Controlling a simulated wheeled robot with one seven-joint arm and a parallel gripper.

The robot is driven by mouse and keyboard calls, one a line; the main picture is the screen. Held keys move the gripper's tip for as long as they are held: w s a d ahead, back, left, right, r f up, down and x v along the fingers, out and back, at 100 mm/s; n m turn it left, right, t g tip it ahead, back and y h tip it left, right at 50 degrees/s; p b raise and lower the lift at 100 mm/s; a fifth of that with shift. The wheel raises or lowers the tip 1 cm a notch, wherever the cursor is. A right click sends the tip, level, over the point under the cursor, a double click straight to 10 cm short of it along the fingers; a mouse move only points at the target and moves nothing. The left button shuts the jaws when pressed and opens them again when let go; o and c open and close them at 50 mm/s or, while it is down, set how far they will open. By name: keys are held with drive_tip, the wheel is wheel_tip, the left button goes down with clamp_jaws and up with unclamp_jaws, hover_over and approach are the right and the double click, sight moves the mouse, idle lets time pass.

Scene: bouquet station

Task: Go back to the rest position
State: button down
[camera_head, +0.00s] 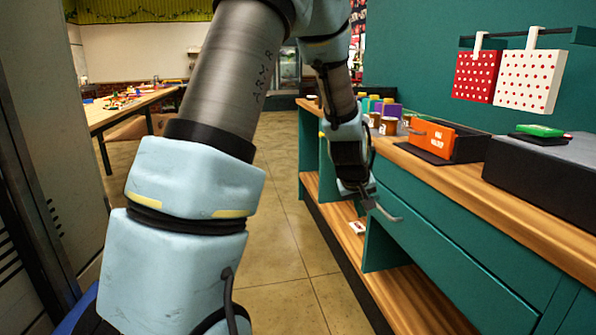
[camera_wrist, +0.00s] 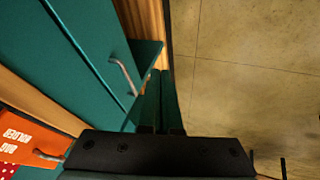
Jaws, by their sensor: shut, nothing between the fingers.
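My gripper (camera_wrist: 160,72) is shut and empty in the wrist view, its two dark fingers side by side. In the head view my arm reaches forward and down beside the teal counter (camera_head: 470,235), and the fingers are hard to make out at its end. A metal drawer handle (camera_wrist: 124,77) is a little left of the fingers in the wrist view, apart from them in the picture. The handle (camera_head: 388,213) also shows just right of my wrist in the head view. I cannot tell whether anything touches it.
The wooden countertop (camera_head: 500,208) carries an orange box (camera_head: 431,139), small jars and a dark box (camera_head: 545,170) with a green item on it. Two dotted bags (camera_head: 528,80) hang on the wall. A low shelf (camera_head: 415,300) juts out below. Tiled floor (camera_head: 285,225) lies open left of the counter.

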drive_tip(key=s+a+r+g+y+p, duration=0.1)
drive_tip(key=s+a+r+p, duration=0.1)
drive_tip(key=s+a, duration=0.3)
drive_tip(key=s+a+r+m+g+y+p, duration=0.1)
drive_tip(key=s+a+r, duration=0.3)
drive_tip(key=a, duration=0.8)
drive_tip(key=s+a+r+g+y+p, duration=0.1)
drive_tip(key=s+a+r+p, duration=0.2)
drive_tip(key=s+a, duration=0.3)
drive_tip(key=a+r, duration=0.1)
drive_tip(key=a, duration=0.1)
drive_tip(key=shift+s+a+m, duration=0.3)
drive_tip(key=shift+s+a, duration=0.1)
